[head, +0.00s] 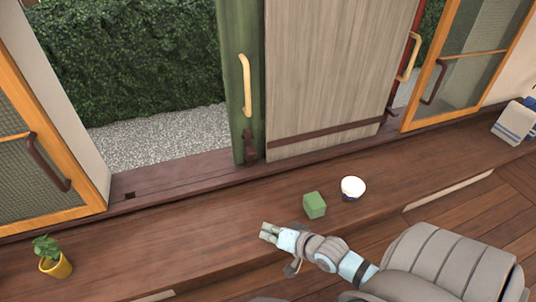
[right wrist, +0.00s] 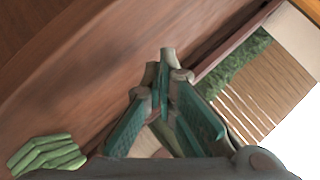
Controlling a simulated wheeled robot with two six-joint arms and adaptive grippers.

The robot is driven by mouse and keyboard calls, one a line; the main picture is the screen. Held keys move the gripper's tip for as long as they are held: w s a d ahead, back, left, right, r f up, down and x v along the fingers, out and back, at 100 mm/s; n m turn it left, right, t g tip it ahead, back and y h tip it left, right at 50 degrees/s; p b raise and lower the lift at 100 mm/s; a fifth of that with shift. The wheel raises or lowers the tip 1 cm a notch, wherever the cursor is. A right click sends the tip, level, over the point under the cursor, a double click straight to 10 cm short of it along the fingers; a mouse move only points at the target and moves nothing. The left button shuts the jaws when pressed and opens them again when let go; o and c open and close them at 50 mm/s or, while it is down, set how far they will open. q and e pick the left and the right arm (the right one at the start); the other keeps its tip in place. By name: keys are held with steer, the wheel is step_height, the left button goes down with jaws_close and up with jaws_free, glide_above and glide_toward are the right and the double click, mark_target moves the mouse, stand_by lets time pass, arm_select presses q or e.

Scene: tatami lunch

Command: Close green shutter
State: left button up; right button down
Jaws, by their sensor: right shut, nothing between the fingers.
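The green shutter (head: 232,90) stands upright in the dark floor track as a narrow strip beside a grey wooden panel (head: 330,75). A pale yellow upright handle (head: 246,85) is on it, and a dark fitting is at its foot. Left of it the doorway is open onto gravel and a hedge. My right gripper (head: 268,233) is shut and empty above the wooden ledge, below and apart from the shutter. Its closed fingers also show in the right wrist view (right wrist: 165,75). My left gripper is not in view.
A green block (head: 314,205) and a white bowl (head: 352,187) stand on the ledge, right of my right gripper. A potted plant (head: 54,260) is at the far left. Orange-framed panels (head: 30,150) flank the opening. The ledge between plant and gripper is clear.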

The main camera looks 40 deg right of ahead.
steer(key=w+d+r+m+t, duration=0.1)
steer(key=d, duration=0.1)
steer(key=w+d+r+m+t, duration=0.1)
steer(key=d+m, duration=0.1)
steer(key=w+d+m+t, duration=0.1)
steer(key=w+d, duration=0.1)
steer(key=d, duration=0.1)
steer(key=shift+r+m+h, duration=0.4)
steer(key=w+d+r+m+t+h, duration=0.2)
steer(key=d+r+m+t, duration=0.3)
steer(key=d, duration=0.4)
steer(key=shift+m+g, duration=0.4)
steer(key=shift+g, duration=0.1)
steer(key=w+b, duration=0.2)
steer(key=w, duration=0.1)
steer(key=w+b, duration=0.2)
steer(key=w, duration=0.1)
steer(key=w+b, duration=0.2)
steer(key=w, duration=0.2)
steer(key=shift+d+r, duration=0.35)
steer(key=shift+r, duration=0.05)
steer(key=a+p, duration=0.2)
steer(key=a, duration=0.1)
steer(key=shift+w+a+r, duration=0.2)
steer(key=shift+w, duration=0.2)
